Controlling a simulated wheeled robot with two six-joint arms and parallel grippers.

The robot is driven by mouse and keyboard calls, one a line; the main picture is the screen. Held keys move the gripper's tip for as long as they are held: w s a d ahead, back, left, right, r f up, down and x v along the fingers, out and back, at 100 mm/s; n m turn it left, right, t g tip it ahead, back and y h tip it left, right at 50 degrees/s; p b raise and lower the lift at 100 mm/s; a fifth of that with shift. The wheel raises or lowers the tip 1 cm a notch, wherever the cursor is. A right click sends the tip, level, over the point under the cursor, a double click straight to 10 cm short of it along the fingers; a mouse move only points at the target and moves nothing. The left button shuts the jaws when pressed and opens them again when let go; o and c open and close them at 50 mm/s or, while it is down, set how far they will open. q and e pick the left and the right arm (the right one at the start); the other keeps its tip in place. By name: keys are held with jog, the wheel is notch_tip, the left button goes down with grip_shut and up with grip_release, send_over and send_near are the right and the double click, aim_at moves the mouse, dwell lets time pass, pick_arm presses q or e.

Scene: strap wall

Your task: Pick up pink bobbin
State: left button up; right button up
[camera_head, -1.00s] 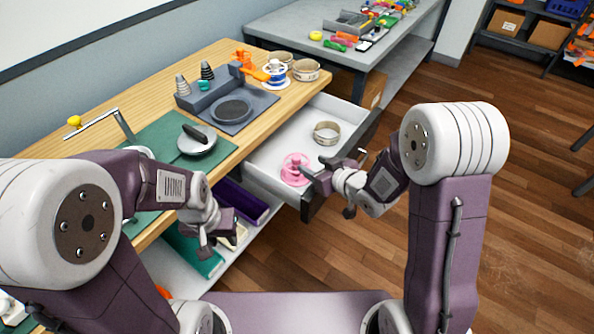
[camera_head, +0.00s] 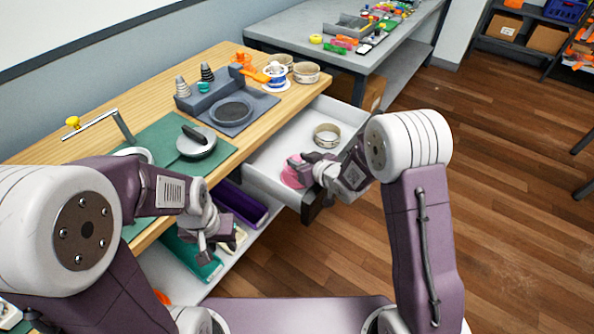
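The pink bobbin (camera_head: 289,174) is in the open white drawer (camera_head: 270,150), near its front side. Only its left part shows; my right gripper hides the rest. My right gripper (camera_head: 304,166) is over the bobbin, coming in from the right. Its fingers overlap the bobbin in the picture, and I cannot tell whether they touch it or how far apart they are. My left gripper (camera_head: 216,246) hangs left of the drawer, in front of the lower shelf, away from the bobbin. Its finger opening is unclear.
A beige ring (camera_head: 326,135) lies in the drawer behind the bobbin. The wooden bench (camera_head: 150,95) carries a grey tray (camera_head: 232,112), a green mat (camera_head: 160,135) and a blue-and-white spool (camera_head: 276,75). A purple bin (camera_head: 240,203) is below. Open floor lies to the right.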

grip_shut()
dwell(1.2)
